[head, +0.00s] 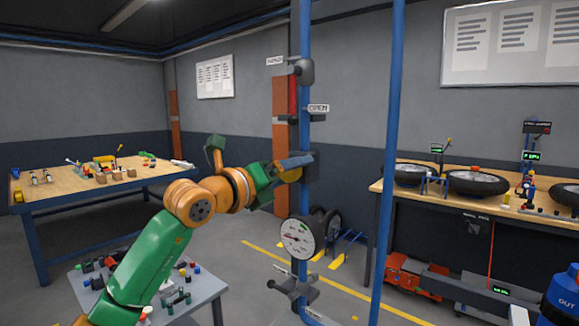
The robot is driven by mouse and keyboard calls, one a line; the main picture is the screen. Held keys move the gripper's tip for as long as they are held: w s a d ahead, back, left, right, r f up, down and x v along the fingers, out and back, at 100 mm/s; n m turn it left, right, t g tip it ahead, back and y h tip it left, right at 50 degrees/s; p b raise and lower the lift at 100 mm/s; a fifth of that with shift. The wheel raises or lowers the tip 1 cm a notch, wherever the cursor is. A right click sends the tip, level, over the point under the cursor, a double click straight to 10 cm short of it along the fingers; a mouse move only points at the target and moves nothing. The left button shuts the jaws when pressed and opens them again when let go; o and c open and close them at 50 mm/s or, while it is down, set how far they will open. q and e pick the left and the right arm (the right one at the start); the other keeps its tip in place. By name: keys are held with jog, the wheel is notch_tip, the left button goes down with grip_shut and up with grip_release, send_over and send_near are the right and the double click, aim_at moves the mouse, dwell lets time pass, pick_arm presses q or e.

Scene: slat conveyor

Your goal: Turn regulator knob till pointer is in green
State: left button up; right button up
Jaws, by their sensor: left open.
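A round white gauge (298,238) with a dark rim is mounted low on the blue post (304,60). My left gripper (289,167) is open at the post, above the gauge, beside a grey and yellow fitting. The regulator knob cannot be told apart from this fitting and the gripper, and contact there is unclear. My right gripper is not in view.
A second blue post (386,150) stands right of the gauge. A small grey table (207,292) with loose parts stands below my left arm. A wooden workbench (60,192) is at left, another bench (376,187) with wheels at right.

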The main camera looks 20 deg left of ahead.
pick_arm(q)
jog(key=shift+s+a, duration=0.1)
jog(key=shift+s, duration=0.1)
jog(key=c, duration=0.4)
grip_shut()
